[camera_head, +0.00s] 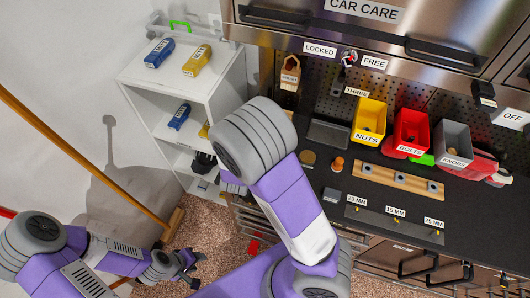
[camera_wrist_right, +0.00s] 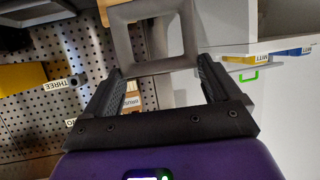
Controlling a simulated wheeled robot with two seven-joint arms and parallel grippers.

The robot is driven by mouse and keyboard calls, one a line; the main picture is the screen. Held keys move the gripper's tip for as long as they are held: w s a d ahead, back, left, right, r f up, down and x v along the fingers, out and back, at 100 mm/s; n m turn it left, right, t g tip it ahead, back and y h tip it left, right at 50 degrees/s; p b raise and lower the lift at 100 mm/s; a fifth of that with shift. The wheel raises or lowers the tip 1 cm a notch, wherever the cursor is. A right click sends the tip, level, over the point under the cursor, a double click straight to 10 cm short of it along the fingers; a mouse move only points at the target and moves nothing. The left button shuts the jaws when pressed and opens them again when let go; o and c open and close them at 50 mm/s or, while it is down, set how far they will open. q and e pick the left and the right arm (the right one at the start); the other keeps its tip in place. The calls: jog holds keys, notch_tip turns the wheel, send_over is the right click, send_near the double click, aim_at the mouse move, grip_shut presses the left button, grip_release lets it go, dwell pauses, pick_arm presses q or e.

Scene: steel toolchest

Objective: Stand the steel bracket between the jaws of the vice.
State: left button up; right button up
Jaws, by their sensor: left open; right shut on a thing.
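My right gripper (camera_wrist_right: 160,72) shows in the right wrist view, shut on a grey square frame with an open middle, which I take to be the steel bracket (camera_wrist_right: 188,35). In the head view my right forearm hides this gripper and the bracket. My left gripper (camera_head: 186,268) is open and empty, low at the left above the speckled floor. I cannot clearly make out the vice. A red object (camera_head: 485,165), partly hidden by the grey bin, sits at the bench's right end.
The dark bench (camera_head: 335,185) carries yellow (camera_head: 369,120), red (camera_head: 411,132) and grey (camera_head: 453,144) bins and a wooden block with holes (camera_head: 398,181). A wooden pole (camera_head: 75,150) leans across the left side.

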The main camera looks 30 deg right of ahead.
jog(key=s+d+r+m+g+h+p, duration=0.2)
jog(key=s+r, duration=0.1)
jog(key=s, duration=0.1)
jog(key=shift+m, duration=0.3)
jog(key=f, duration=0.3)
jog(key=f+b, duration=0.1)
jog(key=f, duration=0.1)
jog(key=shift+d, duration=0.35)
notch_tip(320, 180, down, 4)
jog(key=shift+f, duration=0.65)
pick_arm(q)
jog(key=shift+w+r, duration=0.1)
jog(key=shift+r, duration=0.75)
jog(key=shift+b, duration=0.3)
